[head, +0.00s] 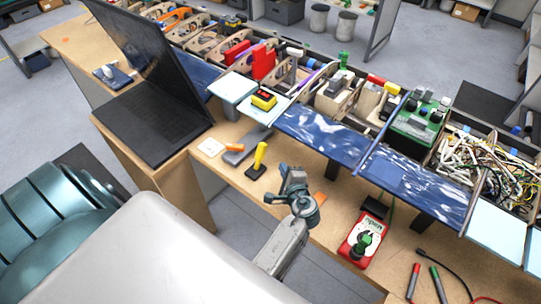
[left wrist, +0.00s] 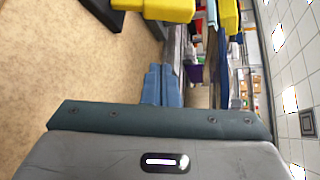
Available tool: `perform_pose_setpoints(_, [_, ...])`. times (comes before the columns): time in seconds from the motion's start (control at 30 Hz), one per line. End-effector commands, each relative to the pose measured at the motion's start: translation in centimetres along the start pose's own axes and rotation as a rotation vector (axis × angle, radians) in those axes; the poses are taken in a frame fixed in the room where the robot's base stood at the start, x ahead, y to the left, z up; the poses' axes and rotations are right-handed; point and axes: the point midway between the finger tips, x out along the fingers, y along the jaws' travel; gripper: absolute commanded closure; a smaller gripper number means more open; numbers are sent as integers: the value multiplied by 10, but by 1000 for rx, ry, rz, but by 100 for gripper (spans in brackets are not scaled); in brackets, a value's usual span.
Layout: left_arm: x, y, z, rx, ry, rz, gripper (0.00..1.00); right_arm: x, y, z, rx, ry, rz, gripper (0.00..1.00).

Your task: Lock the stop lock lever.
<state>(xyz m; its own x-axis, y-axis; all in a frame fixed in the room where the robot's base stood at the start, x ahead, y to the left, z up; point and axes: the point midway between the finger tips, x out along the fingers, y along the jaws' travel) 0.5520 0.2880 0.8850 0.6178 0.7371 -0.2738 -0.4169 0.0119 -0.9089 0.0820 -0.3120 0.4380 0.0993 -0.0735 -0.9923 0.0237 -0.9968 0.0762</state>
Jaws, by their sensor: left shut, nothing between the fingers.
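A yellow lever (head: 261,155) stands upright on a small black base on the table, in the middle of the head view. I take it for the stop lock lever, but no label is readable. In the left wrist view its yellow part (left wrist: 168,10) shows at the top edge, cut off by the frame. My left gripper (head: 285,170) is just right of the lever and apart from it. Its blue fingers (left wrist: 162,84) are together with nothing between them. Whether the lever is locked I cannot tell. My right gripper is not in view.
A yellow box with a red top (head: 264,100) sits on a pale flap behind the lever. Blue wing flaps (head: 322,135) overhang the table. A red box with a green knob (head: 362,244) lies right of my arm. An open laptop (head: 150,120) stands left.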

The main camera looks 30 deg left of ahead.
Motion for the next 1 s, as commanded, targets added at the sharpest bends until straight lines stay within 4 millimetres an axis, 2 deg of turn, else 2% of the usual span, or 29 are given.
perform_pose_setpoints(0.37, [0, -3, -5, 20, 4, -13, 100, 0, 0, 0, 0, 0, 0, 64])
perform_pose_setpoints(0.53, [9, -2, -5, 20, 4, -14, 100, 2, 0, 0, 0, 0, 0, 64])
perform_pose_setpoints(0.67, [29, -3, -5, 20, 3, -16, 100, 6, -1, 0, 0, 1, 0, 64])
perform_pose_setpoints(1.0, [103, -2, -5, 20, 2, -15, 100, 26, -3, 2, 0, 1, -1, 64])
